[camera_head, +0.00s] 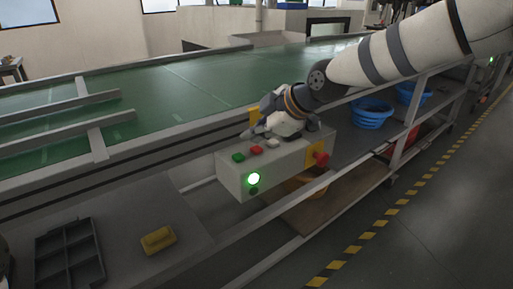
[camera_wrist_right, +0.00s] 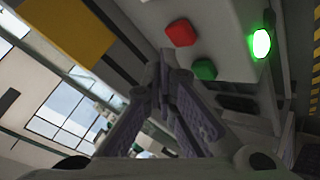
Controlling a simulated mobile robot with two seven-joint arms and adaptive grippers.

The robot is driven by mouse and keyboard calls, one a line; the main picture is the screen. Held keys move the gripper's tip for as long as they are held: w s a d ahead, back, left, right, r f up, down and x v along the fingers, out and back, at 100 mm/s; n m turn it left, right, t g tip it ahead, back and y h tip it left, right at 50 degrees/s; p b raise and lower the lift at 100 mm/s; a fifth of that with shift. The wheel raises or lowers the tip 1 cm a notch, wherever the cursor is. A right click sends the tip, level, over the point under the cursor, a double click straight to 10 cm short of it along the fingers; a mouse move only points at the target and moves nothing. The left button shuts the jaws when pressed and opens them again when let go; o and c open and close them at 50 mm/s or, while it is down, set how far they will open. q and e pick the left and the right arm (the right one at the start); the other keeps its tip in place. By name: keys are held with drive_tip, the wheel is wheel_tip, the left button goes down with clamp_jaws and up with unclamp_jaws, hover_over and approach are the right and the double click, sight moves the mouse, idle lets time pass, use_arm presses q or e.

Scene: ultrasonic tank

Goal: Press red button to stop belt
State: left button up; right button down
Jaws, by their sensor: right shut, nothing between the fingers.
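A grey control box (camera_head: 235,179) stands at the front edge of the green conveyor belt (camera_head: 190,85). Its top carries a green button (camera_head: 238,157), a red button (camera_head: 256,150) and a white button (camera_head: 273,143). A larger red knob (camera_head: 321,159) sits on a yellow plate at its right end. My right gripper (camera_head: 247,133) is shut and empty, just above and behind the red button, apparently apart from it. In the right wrist view the shut fingertips (camera_wrist_right: 166,58) lie close to the red button (camera_wrist_right: 180,33) and the green button (camera_wrist_right: 204,69). My left gripper is not in view.
A green lamp (camera_head: 254,179) glows on the box's front. A yellow block (camera_head: 158,240) and a dark divided tray (camera_head: 69,256) lie at the lower left. Blue baskets (camera_head: 371,113) stand on the lower shelf. The floor at the right is clear beyond the striped line.

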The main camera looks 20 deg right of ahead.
sight(255, 149)
drive_tip(key=shift+f, duration=0.1)
drive_tip(key=shift+f, duration=0.35)
drive_tip(key=shift+f, duration=0.45)
idle(0.8)
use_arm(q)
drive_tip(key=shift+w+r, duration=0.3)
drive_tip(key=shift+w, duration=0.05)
use_arm(e)
drive_tip(key=shift+r, duration=0.85)
drive_tip(key=shift+r+p, duration=0.75)
drive_tip(key=shift+r, duration=1.85)
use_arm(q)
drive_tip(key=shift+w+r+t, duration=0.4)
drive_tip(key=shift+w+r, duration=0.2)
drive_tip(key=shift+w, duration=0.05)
use_arm(e)
drive_tip(key=shift+f, duration=0.1)
